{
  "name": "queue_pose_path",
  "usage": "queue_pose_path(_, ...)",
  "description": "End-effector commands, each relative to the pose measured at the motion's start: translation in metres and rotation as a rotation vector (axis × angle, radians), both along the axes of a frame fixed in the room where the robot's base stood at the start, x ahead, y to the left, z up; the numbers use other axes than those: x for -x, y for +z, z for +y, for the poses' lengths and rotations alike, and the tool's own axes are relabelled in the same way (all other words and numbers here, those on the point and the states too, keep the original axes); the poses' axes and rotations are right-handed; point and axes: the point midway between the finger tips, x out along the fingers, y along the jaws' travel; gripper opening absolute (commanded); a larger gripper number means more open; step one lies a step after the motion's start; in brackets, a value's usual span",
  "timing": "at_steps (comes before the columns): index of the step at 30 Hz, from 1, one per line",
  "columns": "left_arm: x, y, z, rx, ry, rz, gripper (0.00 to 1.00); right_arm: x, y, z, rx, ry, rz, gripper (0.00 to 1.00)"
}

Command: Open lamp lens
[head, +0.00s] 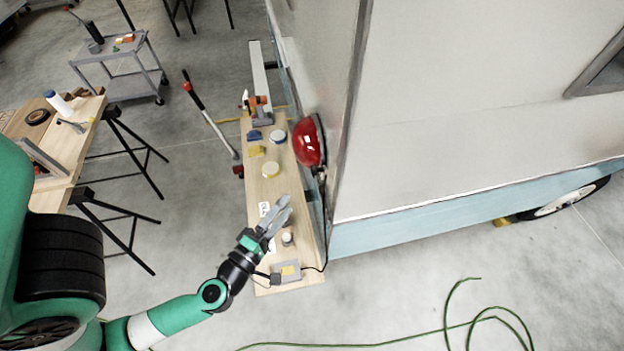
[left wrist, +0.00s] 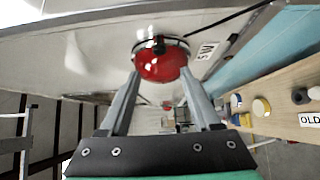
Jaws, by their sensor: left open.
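The red lamp lens (head: 307,142) sits on the rear wall of the camper, near its corner. In the left wrist view the red lens (left wrist: 160,66) is ahead, with a dark clip or catch at the middle of its rim. My left gripper (head: 281,209) is open and empty, over the wooden board below the lamp in the head view. In the left wrist view its two fingers (left wrist: 158,88) point toward the lens, which appears between and beyond their tips. They look apart from it. My right gripper is not in view.
The wooden board (head: 268,218) carries several round lids, small blue and yellow pieces and a label. The camper's blue lower panel (head: 400,228) is to its right. A rolling cart (head: 120,68) and a workbench (head: 52,192) stand left. A green hose (head: 445,328) lies on the floor.

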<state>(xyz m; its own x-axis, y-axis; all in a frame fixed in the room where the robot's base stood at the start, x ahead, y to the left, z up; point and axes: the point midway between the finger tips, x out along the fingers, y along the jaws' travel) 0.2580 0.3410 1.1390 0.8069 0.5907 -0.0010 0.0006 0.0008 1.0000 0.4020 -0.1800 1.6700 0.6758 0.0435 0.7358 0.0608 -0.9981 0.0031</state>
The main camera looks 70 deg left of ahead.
Motion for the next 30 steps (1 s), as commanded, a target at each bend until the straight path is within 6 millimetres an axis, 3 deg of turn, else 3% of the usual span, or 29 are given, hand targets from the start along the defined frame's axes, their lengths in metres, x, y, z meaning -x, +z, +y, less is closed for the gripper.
queue_pose_path(7, -0.022, 0.004, 0.018, -0.001, 0.008, -0.003, 0.64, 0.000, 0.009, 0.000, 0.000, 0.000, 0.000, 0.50)
queue_pose_path(18, -0.084, 0.003, 0.062, 0.000, 0.001, -0.003, 0.64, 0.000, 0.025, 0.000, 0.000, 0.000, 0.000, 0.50)
queue_pose_path(30, -0.094, 0.001, 0.068, -0.001, -0.001, -0.001, 0.64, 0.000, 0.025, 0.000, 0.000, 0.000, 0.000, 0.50)
